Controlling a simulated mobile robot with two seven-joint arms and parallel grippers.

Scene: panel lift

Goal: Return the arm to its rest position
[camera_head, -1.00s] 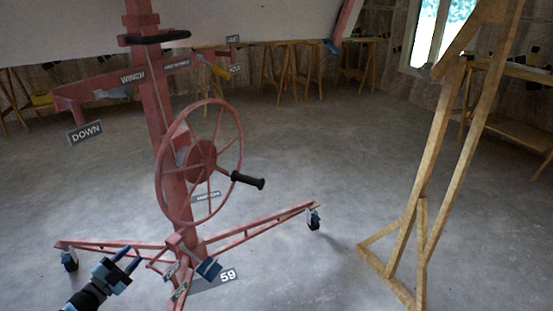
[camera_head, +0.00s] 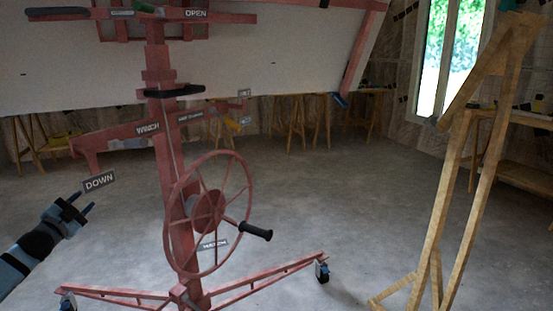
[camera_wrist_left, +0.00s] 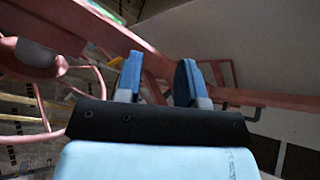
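My left gripper (camera_head: 78,206) is at the lower left of the head view, raised off the floor and left of the red panel lift's column (camera_head: 176,200). Its two blue fingers are apart with nothing between them. In the left wrist view the open fingers (camera_wrist_left: 157,80) show against the lift's red frame (camera_wrist_left: 75,25). The lift carries a large white panel (camera_head: 240,60). Its spoked wheel (camera_head: 207,212) with a black handle (camera_head: 256,231) faces me. My right gripper is not in view.
The lift's caster legs (camera_head: 265,275) spread over the grey floor. A wooden trestle frame (camera_head: 452,195) stands close on the right. A "DOWN" label (camera_head: 99,181) hangs just above my left gripper. Sawhorses (camera_head: 290,130) stand along the back wall. Floor between lift and trestle is clear.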

